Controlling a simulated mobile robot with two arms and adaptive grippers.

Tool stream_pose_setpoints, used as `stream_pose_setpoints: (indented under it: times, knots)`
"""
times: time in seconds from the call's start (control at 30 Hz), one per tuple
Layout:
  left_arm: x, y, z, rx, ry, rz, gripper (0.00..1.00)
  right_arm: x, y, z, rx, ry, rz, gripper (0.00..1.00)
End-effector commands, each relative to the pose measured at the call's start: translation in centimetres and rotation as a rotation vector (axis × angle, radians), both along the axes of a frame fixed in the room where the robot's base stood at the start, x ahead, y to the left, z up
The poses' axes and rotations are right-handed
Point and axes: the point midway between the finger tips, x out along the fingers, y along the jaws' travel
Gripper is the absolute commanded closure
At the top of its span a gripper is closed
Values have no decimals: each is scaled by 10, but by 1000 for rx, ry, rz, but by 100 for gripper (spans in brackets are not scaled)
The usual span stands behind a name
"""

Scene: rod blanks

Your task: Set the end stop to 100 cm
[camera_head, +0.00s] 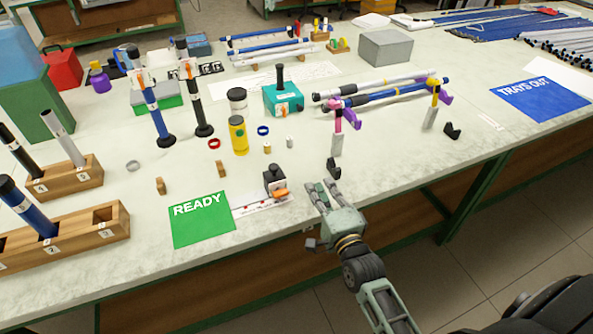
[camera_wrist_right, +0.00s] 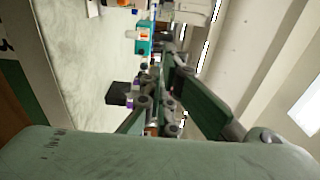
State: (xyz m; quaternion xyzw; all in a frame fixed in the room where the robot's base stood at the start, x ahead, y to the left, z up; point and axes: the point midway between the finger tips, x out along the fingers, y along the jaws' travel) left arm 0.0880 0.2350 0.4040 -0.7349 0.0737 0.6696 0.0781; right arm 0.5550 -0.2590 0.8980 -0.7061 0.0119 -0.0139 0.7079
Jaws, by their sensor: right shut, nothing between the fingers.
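A black block with an orange lever, which looks like the end stop (camera_head: 273,180), sits at the right part of a white scale strip (camera_head: 255,208) near the table's front edge. The strip's figures are too small to read. My right gripper (camera_head: 319,187) is to the right of the end stop, over the front edge of the table, apart from it. It is shut and empty. Its fingers also show in the right wrist view (camera_wrist_right: 165,112), with a dark block (camera_wrist_right: 120,93) beside them; I cannot tell which block that is. My left gripper is not in view.
A green READY mat (camera_head: 202,226) lies left of the strip. A pink-clamped stand (camera_head: 337,142) and a small black V-shaped block (camera_head: 333,169) are just beyond my gripper. Wooden racks with rods (camera_head: 100,222) stand at the left. The table right of the gripper is mostly clear.

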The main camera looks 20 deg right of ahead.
Motion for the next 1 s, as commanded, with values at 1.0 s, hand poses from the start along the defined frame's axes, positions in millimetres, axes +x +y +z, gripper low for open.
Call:
stream_pose_setpoints:
  times: [1.0]
  knots:
    - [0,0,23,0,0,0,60,80,36,0,-3,2,1,100]
